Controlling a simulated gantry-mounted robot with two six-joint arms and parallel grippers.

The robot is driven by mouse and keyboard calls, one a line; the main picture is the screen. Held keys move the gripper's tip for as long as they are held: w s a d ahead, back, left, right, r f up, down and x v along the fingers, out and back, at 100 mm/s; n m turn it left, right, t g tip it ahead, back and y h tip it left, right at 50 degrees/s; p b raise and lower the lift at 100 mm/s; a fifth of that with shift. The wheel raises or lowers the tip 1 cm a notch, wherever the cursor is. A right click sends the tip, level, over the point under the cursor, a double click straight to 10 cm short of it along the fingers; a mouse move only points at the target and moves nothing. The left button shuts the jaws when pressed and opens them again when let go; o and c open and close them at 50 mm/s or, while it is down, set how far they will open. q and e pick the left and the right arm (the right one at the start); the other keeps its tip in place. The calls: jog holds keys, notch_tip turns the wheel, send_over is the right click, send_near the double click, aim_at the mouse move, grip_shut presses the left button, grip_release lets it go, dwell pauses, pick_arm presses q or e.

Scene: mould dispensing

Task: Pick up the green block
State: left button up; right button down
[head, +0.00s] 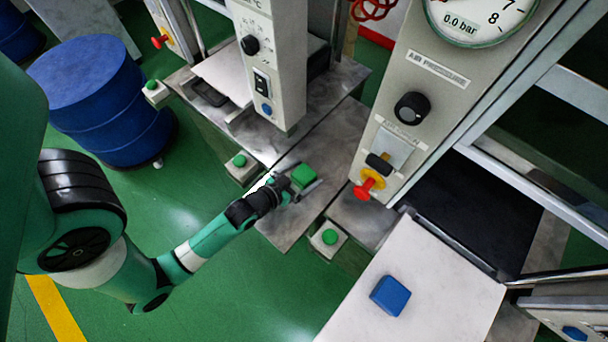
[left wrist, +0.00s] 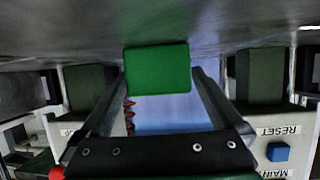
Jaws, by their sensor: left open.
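The green block (head: 303,175) sits on the grey metal bench (head: 327,150) in the head view. My left gripper (head: 302,184) is at the block, with its fingers around or beside it. In the left wrist view the green block (left wrist: 158,68) shows at the far end between the two fingers of the left gripper (left wrist: 160,85). The fingers are open, and the block looks close to both fingertips. I cannot tell whether either finger touches it. My right gripper is not in view.
A control column (head: 270,70) stands just behind the block, and a panel with a pressure gauge (head: 480,20) is to the right. Green push-button boxes (head: 329,238) flank the bench. A blue block (head: 390,296) lies on a white surface at lower right. A blue drum (head: 100,100) stands left.

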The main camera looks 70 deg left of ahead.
pick_arm(q)
grip_shut()
jog(key=shift+r, duration=0.15)
jog(key=shift+r, duration=0.1)
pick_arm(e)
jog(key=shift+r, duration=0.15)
